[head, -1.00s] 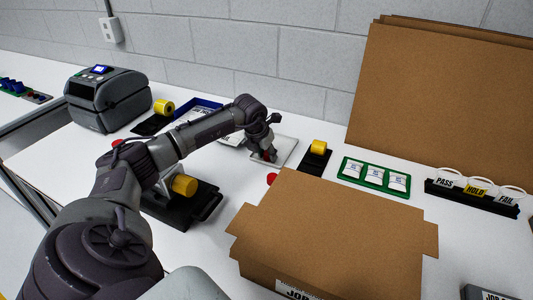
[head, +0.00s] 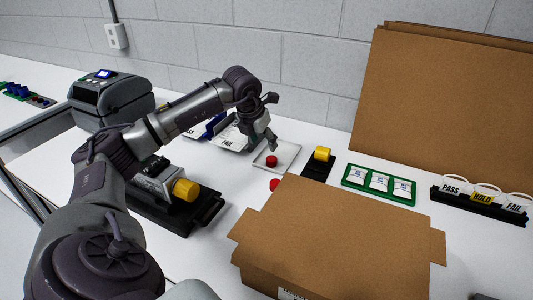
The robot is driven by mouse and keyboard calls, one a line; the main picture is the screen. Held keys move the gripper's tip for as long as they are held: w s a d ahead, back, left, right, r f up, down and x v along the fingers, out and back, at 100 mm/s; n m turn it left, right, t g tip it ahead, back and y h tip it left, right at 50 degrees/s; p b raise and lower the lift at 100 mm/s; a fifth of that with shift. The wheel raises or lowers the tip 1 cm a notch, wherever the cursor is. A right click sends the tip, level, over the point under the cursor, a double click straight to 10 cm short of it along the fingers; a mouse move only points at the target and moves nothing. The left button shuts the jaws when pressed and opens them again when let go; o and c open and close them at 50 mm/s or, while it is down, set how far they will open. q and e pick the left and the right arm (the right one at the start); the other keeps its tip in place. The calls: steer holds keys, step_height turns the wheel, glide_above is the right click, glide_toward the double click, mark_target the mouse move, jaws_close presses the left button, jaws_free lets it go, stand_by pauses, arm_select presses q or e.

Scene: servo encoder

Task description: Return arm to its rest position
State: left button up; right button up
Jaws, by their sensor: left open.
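My left arm comes in from the left and reaches across the bench. Its gripper (head: 272,132) hangs at the arm's end, open and empty, above the far edge of a light square plate (head: 289,160). A red round piece (head: 271,161) lies on that plate, below the gripper and apart from it. A second red round piece (head: 274,184) sits on the bench just in front of the plate, partly hidden by the cardboard box. My right gripper is not in view.
A cardboard box (head: 340,235) fills the front middle. A black fixture with a yellow knob (head: 186,189) stands under my arm. A grey printer (head: 112,98) is behind it. A green tray (head: 378,184) and a PASS/HOLD/FAIL rack (head: 480,202) are right; cardboard sheets (head: 450,100) lean behind.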

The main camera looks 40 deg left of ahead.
arm_select(q)
steer(key=shift+v, duration=1.15)
steer(key=shift+r, duration=0.1)
